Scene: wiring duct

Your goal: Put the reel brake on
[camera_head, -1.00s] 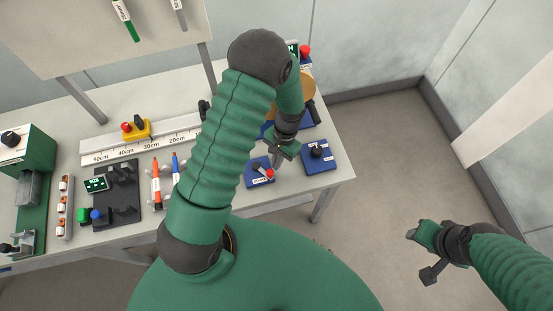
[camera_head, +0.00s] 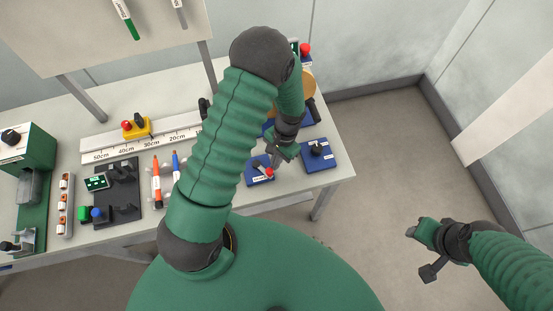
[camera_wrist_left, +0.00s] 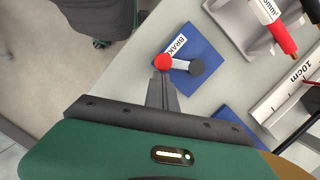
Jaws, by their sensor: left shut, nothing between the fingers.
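The reel brake is a blue plate marked BRAKE (camera_wrist_left: 200,62) with a grey lever that ends in a red knob (camera_wrist_left: 164,62) and turns on a dark pivot (camera_wrist_left: 196,67). In the head view the brake plate (camera_head: 255,180) lies near the table's front edge, with its red knob (camera_head: 270,172) toward the right. My left gripper (camera_head: 276,162) is shut and empty, with its fingertips close beside the red knob. In the left wrist view its fingers (camera_wrist_left: 162,88) point at the knob; I cannot tell whether they touch. My right gripper (camera_head: 424,254) hangs over the floor, away from the table.
A second blue plate with a black knob (camera_head: 318,155) sits right of the brake. My left arm hides part of the table.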

